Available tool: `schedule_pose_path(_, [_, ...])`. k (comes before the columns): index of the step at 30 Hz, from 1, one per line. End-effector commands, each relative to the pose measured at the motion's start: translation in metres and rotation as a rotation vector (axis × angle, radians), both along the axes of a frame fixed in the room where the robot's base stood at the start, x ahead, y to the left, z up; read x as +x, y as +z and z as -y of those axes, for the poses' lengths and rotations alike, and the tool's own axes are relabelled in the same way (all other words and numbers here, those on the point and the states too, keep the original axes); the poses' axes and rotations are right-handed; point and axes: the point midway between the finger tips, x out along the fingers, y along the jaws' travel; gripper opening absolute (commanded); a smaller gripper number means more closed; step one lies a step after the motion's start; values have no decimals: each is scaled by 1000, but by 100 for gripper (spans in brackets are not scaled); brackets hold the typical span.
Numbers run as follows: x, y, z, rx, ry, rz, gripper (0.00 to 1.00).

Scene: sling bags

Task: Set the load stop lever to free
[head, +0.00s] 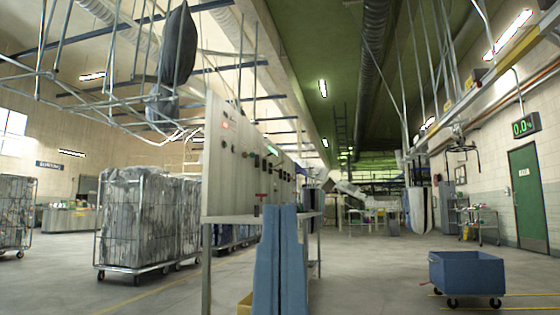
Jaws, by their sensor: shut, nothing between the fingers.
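A long pale control panel (232,165) stands upright on a metal-legged frame at the middle of the head view, seen at a steep angle. Its face carries several dark knobs, switches and small lights. A small red handle or lever (262,195) shows low on the panel, near its front part. I cannot tell from this view which control is the load stop lever or how it is set; the labels are too small to read. My gripper does not show in the head view.
Two tall blue upright shapes (280,262) stand before the panel's lower part. Wheeled cages (135,222) with grey bags are at left. A dark sling bag (178,48) hangs overhead. A blue wheeled cart (467,275) stands at right. Floor between panel and cart is clear.

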Motion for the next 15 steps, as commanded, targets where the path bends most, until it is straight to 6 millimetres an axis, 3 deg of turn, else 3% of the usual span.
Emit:
schedule_pose_path(1, [0,26,0,0,0,1,0])
schedule_pose_path(15, [0,185,0,0,1,1,0])
